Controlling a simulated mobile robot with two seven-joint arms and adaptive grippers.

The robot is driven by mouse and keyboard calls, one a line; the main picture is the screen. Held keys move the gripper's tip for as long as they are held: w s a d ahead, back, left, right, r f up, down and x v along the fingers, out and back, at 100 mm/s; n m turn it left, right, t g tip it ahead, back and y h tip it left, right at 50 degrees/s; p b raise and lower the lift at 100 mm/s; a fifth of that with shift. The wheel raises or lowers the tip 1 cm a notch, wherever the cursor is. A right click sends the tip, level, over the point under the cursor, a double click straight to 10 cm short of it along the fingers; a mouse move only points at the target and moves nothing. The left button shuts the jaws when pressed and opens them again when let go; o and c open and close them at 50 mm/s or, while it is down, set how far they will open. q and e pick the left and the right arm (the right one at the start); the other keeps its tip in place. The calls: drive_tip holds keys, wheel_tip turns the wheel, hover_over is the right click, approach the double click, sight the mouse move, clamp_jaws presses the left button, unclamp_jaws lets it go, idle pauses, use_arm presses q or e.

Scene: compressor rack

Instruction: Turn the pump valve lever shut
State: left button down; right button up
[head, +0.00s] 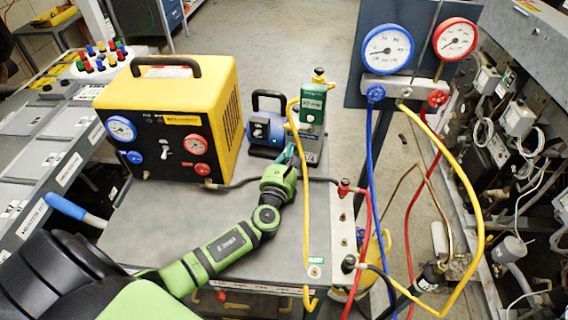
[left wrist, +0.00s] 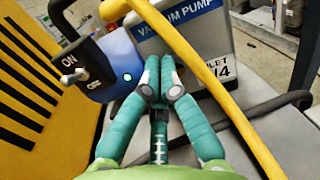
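The vacuum pump (head: 268,130) has a blue motor, a black handle and a grey body. It stands at the back of the grey cart top. In the left wrist view its labelled body (left wrist: 190,45) is just beyond my fingertips, and its on/off switch box (left wrist: 80,65) is to the left. My left gripper (head: 291,154) is low in front of the pump. Its teal fingers (left wrist: 160,76) converge, with tips almost together and nothing clearly visible between them. I cannot make out the valve lever; the fingers may hide it. My right gripper is not in view.
A yellow machine (head: 168,115) with gauges stands left of the pump. A yellow hose (head: 301,190) passes close right of my gripper. A green bottle (head: 313,103) tops the pump. A gauge manifold (head: 402,88) with coloured hoses is at right. The cart's front (head: 265,255) is mostly clear.

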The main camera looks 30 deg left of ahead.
sight(292, 133)
use_arm(q)
drive_tip(key=shift+w+a+r+p, duration=0.1)
drive_tip(key=shift+r+p, duration=0.6)
drive_tip(key=shift+r, duration=0.9)
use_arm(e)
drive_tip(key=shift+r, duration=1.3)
use_arm(q)
drive_tip(key=shift+w+a+r+p, duration=0.1)
drive_tip(key=shift+r+p, duration=0.45)
drive_tip(key=shift+r, duration=0.1)
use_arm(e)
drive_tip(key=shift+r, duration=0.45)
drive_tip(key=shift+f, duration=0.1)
